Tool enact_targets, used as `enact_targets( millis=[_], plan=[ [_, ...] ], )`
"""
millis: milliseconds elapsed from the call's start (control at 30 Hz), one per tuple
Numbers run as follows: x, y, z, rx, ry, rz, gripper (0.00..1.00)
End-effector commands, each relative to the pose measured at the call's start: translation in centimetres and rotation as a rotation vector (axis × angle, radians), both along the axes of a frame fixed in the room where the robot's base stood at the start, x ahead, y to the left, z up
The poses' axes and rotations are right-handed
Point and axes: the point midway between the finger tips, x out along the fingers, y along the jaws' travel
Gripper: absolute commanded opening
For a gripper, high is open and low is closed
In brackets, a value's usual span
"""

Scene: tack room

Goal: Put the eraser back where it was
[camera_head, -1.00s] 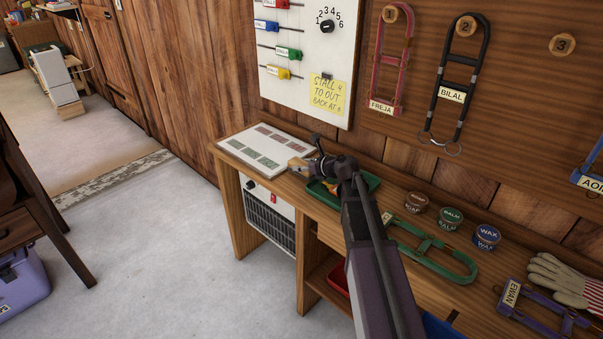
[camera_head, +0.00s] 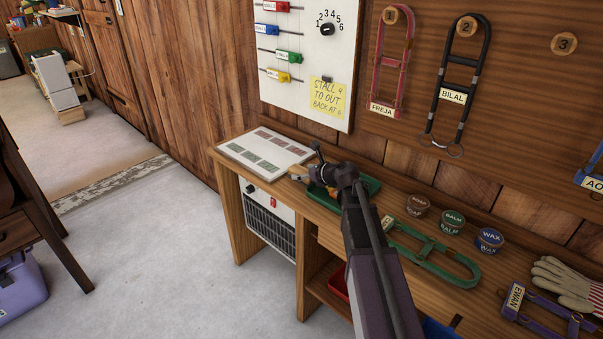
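My gripper (camera_head: 312,172) is at the far end of my arm, over the left end of the green tray (camera_head: 368,184) on the wooden bench. It is small in view and partly hidden by my wrist, so its fingers do not show clearly. A small tan block (camera_head: 296,170) shows at its tip, near the right edge of the white board with red and green panels. This may be the eraser, but I cannot tell for sure, nor whether the fingers are shut on it. The whiteboard (camera_head: 290,95) with sliders, a dial and a yellow note hangs on the wall above.
The flat white board (camera_head: 262,140) lies on the bench's left end. A green halter (camera_head: 440,262), several round tins (camera_head: 452,222), a glove (camera_head: 565,280) and a purple halter (camera_head: 545,315) lie to the right. A heater (camera_head: 268,220) stands below.

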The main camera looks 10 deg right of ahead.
Motion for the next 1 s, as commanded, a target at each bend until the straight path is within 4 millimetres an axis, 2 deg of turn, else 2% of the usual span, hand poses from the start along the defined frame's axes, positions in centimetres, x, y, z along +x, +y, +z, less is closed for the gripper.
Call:
enact_targets(
  millis=[467, 667, 1000],
  plan=[
    [0.0, 0.0, 0.4, 0.0, 0.0, 0.0, 0.97],
    [-1.6, -1.1, 1.3, 0.0, 0.001, -0.001, 0.97],
    [-5.7, -4.0, 3.6, 0.001, 0.001, -0.002, 0.97]
  ],
)
